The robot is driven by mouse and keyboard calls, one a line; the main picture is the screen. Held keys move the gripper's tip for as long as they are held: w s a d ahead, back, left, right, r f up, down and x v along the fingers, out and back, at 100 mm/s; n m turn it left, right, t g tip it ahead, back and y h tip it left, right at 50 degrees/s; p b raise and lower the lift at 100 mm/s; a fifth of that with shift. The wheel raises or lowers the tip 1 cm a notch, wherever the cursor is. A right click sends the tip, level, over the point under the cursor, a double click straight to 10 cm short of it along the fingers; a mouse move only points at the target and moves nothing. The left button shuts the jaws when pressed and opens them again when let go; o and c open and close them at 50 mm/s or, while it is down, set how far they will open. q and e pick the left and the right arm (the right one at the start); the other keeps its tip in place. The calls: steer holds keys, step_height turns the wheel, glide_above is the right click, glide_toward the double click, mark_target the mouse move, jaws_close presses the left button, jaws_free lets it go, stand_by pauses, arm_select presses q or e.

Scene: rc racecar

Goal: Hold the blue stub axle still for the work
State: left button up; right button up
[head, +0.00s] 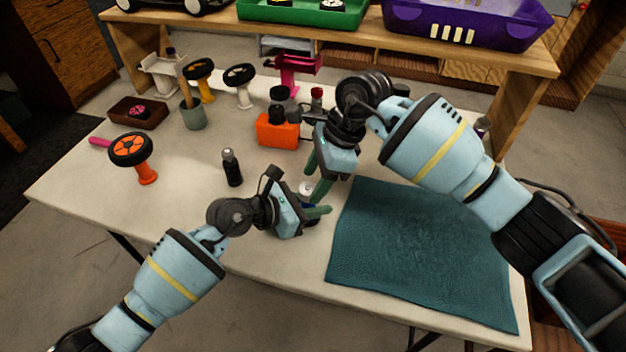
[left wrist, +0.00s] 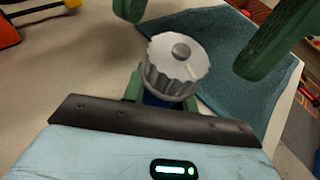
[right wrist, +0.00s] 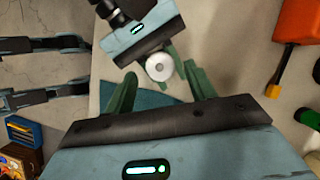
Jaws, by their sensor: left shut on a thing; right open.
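The blue stub axle (head: 308,204) is in my left gripper (head: 313,210), with a pale, ridged round knob (head: 305,189) on top. In the left wrist view, the knob (left wrist: 175,66) stands above the green fingers, and only a little blue (left wrist: 157,101) shows between them. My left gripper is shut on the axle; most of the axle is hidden. My right gripper (head: 314,178) is open just above. In the right wrist view, its fingers (right wrist: 162,92) are spread wide, with the knob (right wrist: 159,67) seen between them and apart from both.
A teal mat (head: 425,255) covers the table's right side. A dark bottle (head: 232,168) and an orange box (head: 278,132) stand nearby. An orange wheel (head: 130,150) is at left. A raised shelf with a green tray (head: 285,12) and a purple bin (head: 465,25) runs along the back.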

steer(key=shift+a+f, duration=0.3)
steer(key=shift+f, duration=0.35)
steer(key=shift+c, duration=0.4)
steer(key=c, duration=0.9)
